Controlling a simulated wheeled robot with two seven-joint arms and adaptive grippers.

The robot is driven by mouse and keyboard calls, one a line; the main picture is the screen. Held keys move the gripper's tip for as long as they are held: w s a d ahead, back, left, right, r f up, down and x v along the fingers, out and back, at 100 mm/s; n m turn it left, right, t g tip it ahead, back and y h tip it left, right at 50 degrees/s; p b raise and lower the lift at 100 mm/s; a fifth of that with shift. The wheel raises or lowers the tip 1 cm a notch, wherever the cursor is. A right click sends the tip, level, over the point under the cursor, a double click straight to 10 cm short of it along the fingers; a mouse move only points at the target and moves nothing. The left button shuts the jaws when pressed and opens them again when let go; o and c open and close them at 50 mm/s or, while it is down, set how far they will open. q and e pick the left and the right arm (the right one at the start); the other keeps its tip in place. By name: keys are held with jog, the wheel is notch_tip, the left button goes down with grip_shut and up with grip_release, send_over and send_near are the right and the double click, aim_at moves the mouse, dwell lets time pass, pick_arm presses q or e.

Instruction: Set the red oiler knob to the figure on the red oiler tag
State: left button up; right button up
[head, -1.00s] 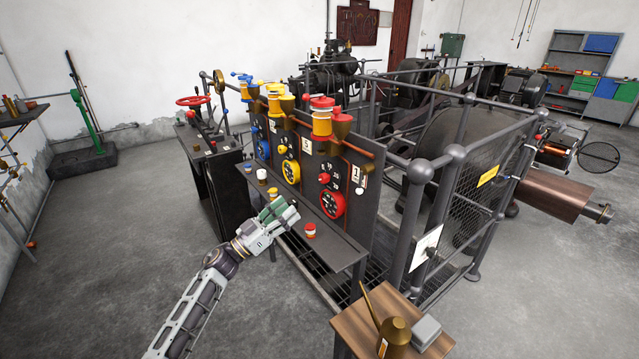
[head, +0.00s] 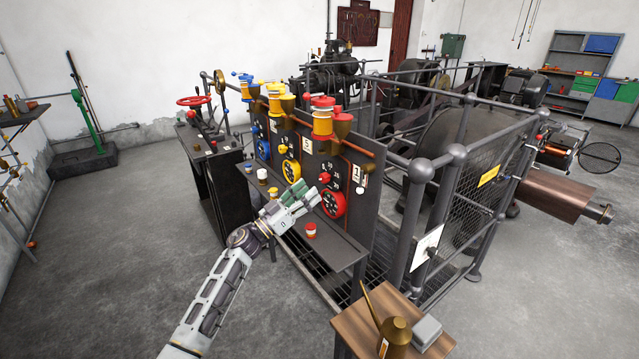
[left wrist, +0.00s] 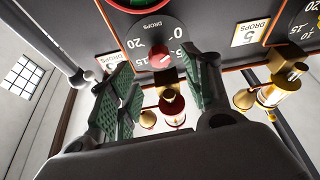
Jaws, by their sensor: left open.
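The small red oiler knob (head: 325,178) sits on a dark panel above a red wheel (head: 333,204). In the left wrist view the knob (left wrist: 160,60) shows on its round DROPS scale, upside down, between my fingers and beyond them. I cannot tell its setting surely. The white red oiler tag (head: 361,173) is right of the knob; its figure is too small to read surely. In the left wrist view this tag (left wrist: 108,62) is partly hidden by a finger. My left gripper (head: 308,195) is open and empty, in front of the panel, left of the red wheel. My right gripper is out of view.
Yellow (head: 291,172) and blue (head: 263,150) wheels stand farther left on the panel. A narrow shelf (head: 330,248) below holds small jars, one with a red band (head: 311,229). A railing (head: 412,210) stands to the right. A brass oil can (head: 395,335) is at the front.

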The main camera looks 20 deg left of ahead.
aim_at(322, 180)
pick_arm(q)
jog(key=x, duration=0.2)
jog(key=shift+w+d+r, duration=0.15)
jog(key=shift+w, duration=0.15)
jog(key=shift+x, duration=1.5)
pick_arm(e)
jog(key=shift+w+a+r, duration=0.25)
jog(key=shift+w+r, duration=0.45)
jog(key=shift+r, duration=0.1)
pick_arm(q)
jog(key=shift+c, duration=0.6)
jog(key=c, duration=0.9)
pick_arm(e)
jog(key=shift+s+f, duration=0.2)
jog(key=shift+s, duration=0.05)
